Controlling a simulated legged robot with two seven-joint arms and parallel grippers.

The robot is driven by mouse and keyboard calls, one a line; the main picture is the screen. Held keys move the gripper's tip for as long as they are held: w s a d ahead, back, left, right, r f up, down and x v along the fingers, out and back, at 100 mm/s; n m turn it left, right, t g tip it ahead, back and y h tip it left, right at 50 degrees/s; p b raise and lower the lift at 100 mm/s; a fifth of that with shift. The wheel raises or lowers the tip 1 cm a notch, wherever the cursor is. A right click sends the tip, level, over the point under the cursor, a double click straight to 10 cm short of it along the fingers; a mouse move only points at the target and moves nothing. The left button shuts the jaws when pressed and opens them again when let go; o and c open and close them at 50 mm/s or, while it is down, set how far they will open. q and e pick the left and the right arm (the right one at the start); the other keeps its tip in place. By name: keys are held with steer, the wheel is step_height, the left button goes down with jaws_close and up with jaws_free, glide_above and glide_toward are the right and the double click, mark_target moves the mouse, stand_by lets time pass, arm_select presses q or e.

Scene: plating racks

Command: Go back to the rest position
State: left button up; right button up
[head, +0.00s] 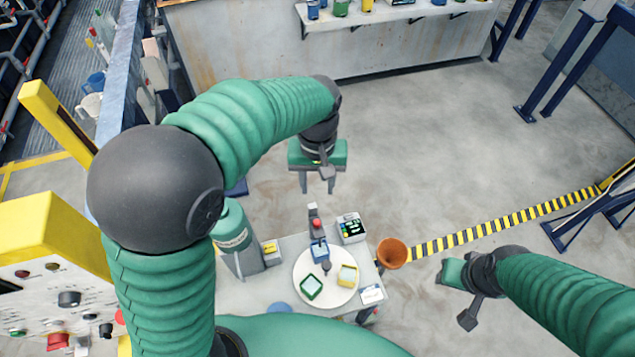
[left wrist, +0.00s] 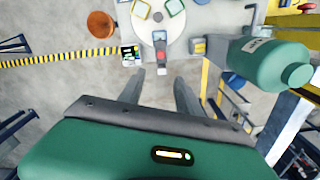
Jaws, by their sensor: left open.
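My left gripper (head: 318,184) hangs from the green left arm near the middle of the head view. It is open and empty, with its two fingers apart and pointing down, clear above the floor and the small table. In the left wrist view its two fingers (left wrist: 160,84) stand apart with nothing between them. My right gripper (head: 460,288) is at the lower right of the head view, beyond the table's right side. It is seen from the side, and I cannot tell its jaw opening.
A grey table (head: 235,292) bears a round white disc (head: 331,290) with green and yellow frames, a red-topped device (head: 317,224) and a small panel box (head: 351,228). A green bottle (head: 233,235) stands left. A brown bowl (head: 391,252) sits right. Open floor (head: 440,140) lies beyond.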

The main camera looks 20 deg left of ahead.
arm_select(q)
steer(key=s+a+f+m+t+b, duration=0.1)
steer(key=s+a+f+b, duration=0.1)
steer(key=f, duration=0.4)
steer(key=s+a+f+m+b, duration=0.1)
steer(key=s+a+f+b, duration=0.1)
steer(key=s+f+b, duration=0.3)
steer(key=s+a+f+m+t+b, duration=0.1)
steer(key=s+a+f+b, duration=0.1)
steer(key=f+b, duration=0.3)
step_height(320, 180, down, 3)
steer(key=shift+s+a+f+t, duration=0.15)
steer(key=shift+s+a+t, duration=0.15)
steer(key=shift+s, duration=0.4)
steer(key=shift+d, duration=0.15)
stand_by(0.4)
